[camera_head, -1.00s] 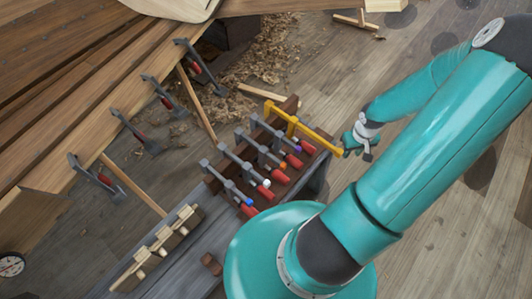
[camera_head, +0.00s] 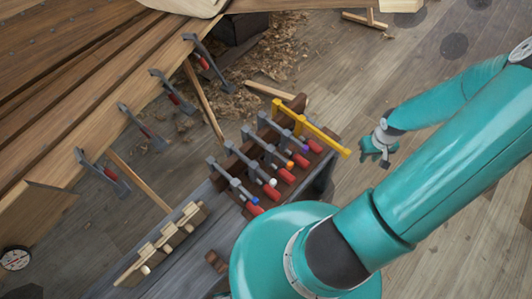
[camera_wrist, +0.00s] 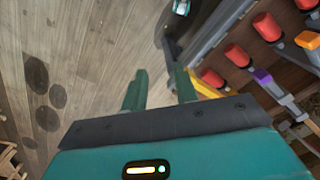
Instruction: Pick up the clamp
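Several grey bar clamps with red handles stand in a row in a dark wooden rack (camera_head: 232,172); their collars are blue, white, orange and purple. A longer yellow clamp (camera_head: 318,134) lies at the rack's right end, its bar tip pointing toward my gripper (camera_head: 380,152). My gripper is right of that tip, apart from it, over the floor. In the wrist view its two fingers (camera_wrist: 160,80) are spread with nothing between them. Red handles (camera_wrist: 267,26) and the purple collar (camera_wrist: 262,76) show to the right there. The pictures do not single out one clamp.
More clamps (camera_head: 172,90) hang along the wooden hull planks (camera_head: 95,75) at left. A grey bench (camera_head: 190,245) carries the rack and a wooden block piece (camera_head: 165,243). Shavings (camera_head: 265,60) lie behind. The plank floor at right is mostly clear.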

